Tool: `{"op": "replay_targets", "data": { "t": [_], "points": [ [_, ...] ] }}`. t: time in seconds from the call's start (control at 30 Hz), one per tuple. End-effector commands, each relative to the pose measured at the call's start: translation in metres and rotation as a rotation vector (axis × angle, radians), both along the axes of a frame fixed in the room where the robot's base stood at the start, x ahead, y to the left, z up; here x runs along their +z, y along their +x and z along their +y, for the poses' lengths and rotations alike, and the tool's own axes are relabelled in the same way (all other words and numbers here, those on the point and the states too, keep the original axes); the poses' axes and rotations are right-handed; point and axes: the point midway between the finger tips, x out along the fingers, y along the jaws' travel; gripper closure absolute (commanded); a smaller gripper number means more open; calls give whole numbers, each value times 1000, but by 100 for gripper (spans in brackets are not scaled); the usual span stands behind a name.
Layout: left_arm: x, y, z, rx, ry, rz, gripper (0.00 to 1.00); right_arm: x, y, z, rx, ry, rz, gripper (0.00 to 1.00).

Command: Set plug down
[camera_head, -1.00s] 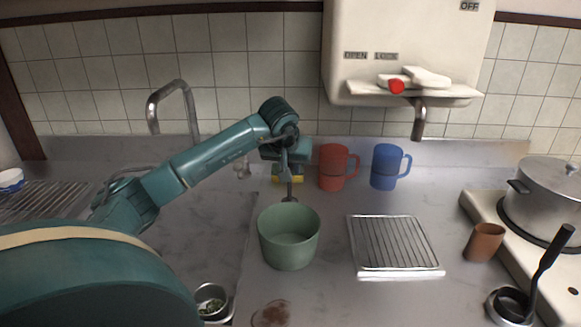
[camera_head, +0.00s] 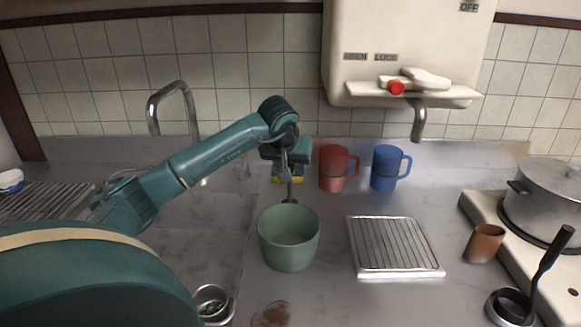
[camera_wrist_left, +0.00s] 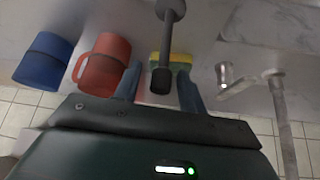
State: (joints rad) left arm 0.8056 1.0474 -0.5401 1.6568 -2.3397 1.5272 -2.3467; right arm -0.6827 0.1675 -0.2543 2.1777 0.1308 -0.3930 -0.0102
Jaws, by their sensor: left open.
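The plug (camera_head: 290,190) is a dark grey piece with a slim stem and a wider end, just behind the green bowl's rim in the head view. In the left wrist view the plug (camera_wrist_left: 164,50) stands between the blue fingers, with a gap on each side. My left gripper (camera_head: 286,172) points down over it, and its fingers (camera_wrist_left: 159,80) are open around the plug's near end. Whether the plug's far end touches the counter is hard to tell. My right gripper is not in view.
A green bowl (camera_head: 289,245) stands just in front. A yellow-green sponge (camera_head: 298,179), a red mug (camera_head: 332,170) and a blue mug (camera_head: 385,169) stand behind and to the right. A wire rack tray (camera_head: 393,246) lies at right. The faucet (camera_head: 168,90) is at back left.

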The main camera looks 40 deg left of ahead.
Motion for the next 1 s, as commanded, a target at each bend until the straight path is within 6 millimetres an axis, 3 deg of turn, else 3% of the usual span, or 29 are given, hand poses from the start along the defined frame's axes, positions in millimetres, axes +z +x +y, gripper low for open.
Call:
{"op": "replay_targets", "data": {
  "t": [0.5, 0.7, 1.0],
  "points": [
    [85, -46, -26, 0, 2, -4, 59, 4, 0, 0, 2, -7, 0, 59],
    [96, -53, -29, 1, 2, -1, 59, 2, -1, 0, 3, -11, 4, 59],
    [96, -54, -30, 1, 1, 0, 59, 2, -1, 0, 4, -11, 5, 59]
  ]
}}
